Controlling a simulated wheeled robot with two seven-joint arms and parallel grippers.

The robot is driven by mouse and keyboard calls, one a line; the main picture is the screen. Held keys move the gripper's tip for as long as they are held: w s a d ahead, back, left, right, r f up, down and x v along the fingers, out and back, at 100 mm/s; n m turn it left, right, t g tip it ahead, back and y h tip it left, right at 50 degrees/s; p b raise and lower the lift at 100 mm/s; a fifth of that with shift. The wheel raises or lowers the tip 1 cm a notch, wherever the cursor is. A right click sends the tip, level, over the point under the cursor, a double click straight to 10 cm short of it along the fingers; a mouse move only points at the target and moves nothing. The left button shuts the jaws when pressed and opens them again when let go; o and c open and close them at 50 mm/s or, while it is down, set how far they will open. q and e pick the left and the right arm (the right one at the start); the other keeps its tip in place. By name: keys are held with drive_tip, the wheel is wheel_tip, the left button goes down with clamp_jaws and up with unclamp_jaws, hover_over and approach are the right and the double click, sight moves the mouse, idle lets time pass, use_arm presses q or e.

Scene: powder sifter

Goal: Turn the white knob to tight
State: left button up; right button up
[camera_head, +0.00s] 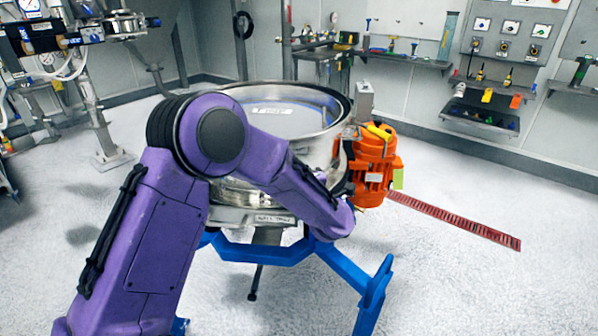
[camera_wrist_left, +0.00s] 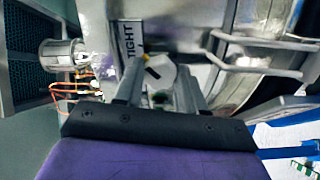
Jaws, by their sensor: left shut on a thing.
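The white knob (camera_wrist_left: 160,70) shows in the left wrist view with a short slanted black mark on its face. A label reading TIGHT (camera_wrist_left: 129,42) is on the metal body just above and left of it. My left gripper (camera_wrist_left: 160,74) is shut on the knob, one finger on each side. In the head view my purple left arm reaches across the sifter (camera_head: 335,118), and the knob and left gripper are hidden there. My right gripper is in neither view.
An orange motor (camera_head: 372,168) is on the sifter's right side. A blue stand (camera_head: 345,268) carries the sifter. In the left wrist view a bent metal handle (camera_wrist_left: 255,70) is right of the knob.

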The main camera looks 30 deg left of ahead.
use_arm(q)
drive_tip(key=o, duration=1.1)
drive_tip(key=shift+c, duration=0.2)
drive_tip(key=b+v, duration=0.2)
drive_tip(key=v, duration=0.8)
drive_tip(key=shift+s+d, duration=0.2)
